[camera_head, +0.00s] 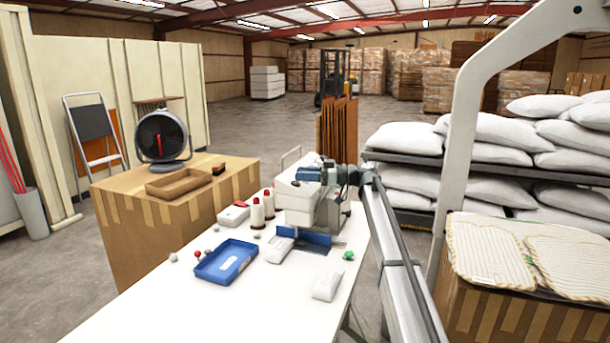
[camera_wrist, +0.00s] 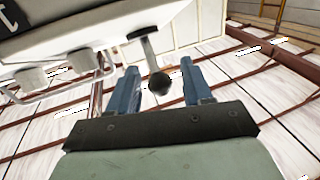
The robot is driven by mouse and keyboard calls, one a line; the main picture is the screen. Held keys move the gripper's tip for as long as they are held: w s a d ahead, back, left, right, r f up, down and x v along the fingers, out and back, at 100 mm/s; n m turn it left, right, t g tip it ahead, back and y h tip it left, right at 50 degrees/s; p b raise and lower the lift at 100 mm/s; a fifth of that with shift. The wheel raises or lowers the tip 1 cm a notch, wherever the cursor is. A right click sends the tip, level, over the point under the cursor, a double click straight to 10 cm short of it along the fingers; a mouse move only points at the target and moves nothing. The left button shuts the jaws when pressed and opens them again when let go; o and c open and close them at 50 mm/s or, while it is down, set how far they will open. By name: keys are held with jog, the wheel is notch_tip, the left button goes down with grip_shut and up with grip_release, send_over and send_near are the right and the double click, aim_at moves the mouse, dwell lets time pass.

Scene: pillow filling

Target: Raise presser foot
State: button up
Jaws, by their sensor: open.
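The white sewing machine (camera_head: 300,195) stands on the white table (camera_head: 150,310), with a blue piece (camera_head: 305,241) at its base. My gripper (camera_head: 308,175) is at the machine's upper part, reaching in from the right. In the wrist view my gripper (camera_wrist: 159,68) has its two blue fingers apart. A short lever with a dark round knob (camera_wrist: 159,84) comes off the machine's white body (camera_wrist: 80,40) and shows between the fingers. A gap shows on each side of the knob, so no grip is visible. The presser foot cannot be made out.
A blue tray (camera_head: 226,262), thread cones (camera_head: 257,213), a red-and-white box (camera_head: 233,215), a green-topped object (camera_head: 348,256) and small white pieces (camera_head: 328,285) lie on the table. A large carton (camera_head: 150,235) stands to the left. The table's near left part is clear.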

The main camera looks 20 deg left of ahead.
jog(key=shift+c, duration=0.2)
grip_shut()
dwell(0.3)
jog(key=shift+a, duration=0.1)
jog(key=shift+a+r+t+h, duration=0.3)
jog(key=shift+a+r+h, duration=0.05)
jog(key=shift+h, duration=0.65)
jog(key=h, duration=0.1)
jog(key=a+m+h, duration=0.1)
jog(key=h, duration=0.1)
jog(key=shift+w+a+r+t, duration=0.1)
jog(key=shift+a+r+t, duration=0.2)
jog(key=a+h, duration=0.1)
jog(key=h, duration=0.2)
jog(key=shift+a+m, duration=0.2)
jog(key=shift+m, duration=0.1)
jog(key=shift+a+f+h, duration=0.1)
jog(key=shift+a+h, duration=0.2)
jog(key=shift+h, duration=0.6)
